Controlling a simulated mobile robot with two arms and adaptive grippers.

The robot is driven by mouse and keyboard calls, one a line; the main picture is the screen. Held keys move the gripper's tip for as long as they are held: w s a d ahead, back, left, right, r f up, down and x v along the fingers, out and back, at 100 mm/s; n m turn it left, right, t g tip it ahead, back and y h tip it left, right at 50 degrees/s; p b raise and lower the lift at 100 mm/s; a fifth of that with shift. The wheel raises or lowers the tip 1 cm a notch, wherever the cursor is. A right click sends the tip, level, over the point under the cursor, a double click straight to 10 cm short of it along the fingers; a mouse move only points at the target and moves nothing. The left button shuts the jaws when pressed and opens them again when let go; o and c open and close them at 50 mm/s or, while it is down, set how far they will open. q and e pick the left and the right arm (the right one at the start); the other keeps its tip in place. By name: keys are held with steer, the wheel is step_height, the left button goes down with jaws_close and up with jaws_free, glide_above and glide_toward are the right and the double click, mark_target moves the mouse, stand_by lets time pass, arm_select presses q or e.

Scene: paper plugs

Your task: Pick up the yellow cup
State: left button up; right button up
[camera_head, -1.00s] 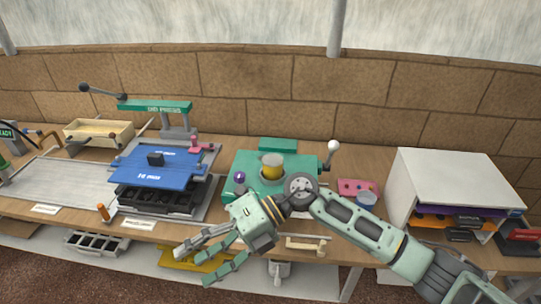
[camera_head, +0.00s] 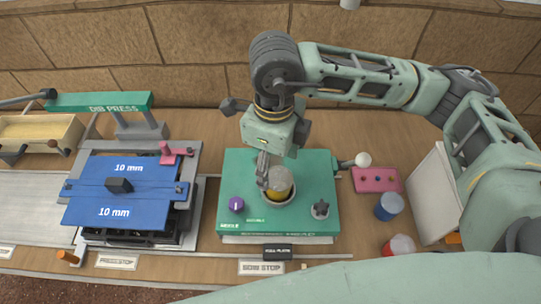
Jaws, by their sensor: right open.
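The yellow cup (camera_head: 280,182) sits in a round holder on the green machine (camera_head: 237,167). It looks clear or pale at the top and yellow lower down. My right gripper (camera_head: 268,175) points down at the cup from above, with its fingers at the cup's left and upper side. The fingers are open. Whether they touch the cup I cannot tell. My left gripper is not in view.
The green machine carries a purple knob (camera_head: 236,204), a dark star knob (camera_head: 320,209) and a white-ball lever (camera_head: 362,159). A blue cup (camera_head: 389,206), a red-and-white cup (camera_head: 399,246) and a pink plate (camera_head: 376,180) stand to the right. A blue press (camera_head: 125,192) stands left.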

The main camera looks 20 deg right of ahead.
mark_target(278, 179)
steer(key=f, duration=0.1)
steer(key=f+p, duration=0.1)
steer(key=shift+s+d+f+p, duration=0.35)
steer(key=shift+f+p, duration=0.05)
steer(key=f+p, duration=0.1)
steer(key=f, duration=0.1)
steer(key=shift+d+f+p, duration=0.3)
steer(key=shift+p, duration=0.05)
step_height(278, 179, down, 2)
steer(key=shift+w+f, duration=0.1)
steer(key=c, duration=0.6)
steer(key=shift+a, duration=0.1)
steer(key=c, duration=0.6)
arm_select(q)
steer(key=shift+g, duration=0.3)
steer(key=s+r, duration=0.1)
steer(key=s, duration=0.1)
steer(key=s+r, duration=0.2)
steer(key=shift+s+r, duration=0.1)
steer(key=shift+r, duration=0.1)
arm_select(e)
steer(key=shift+r, duration=0.2)
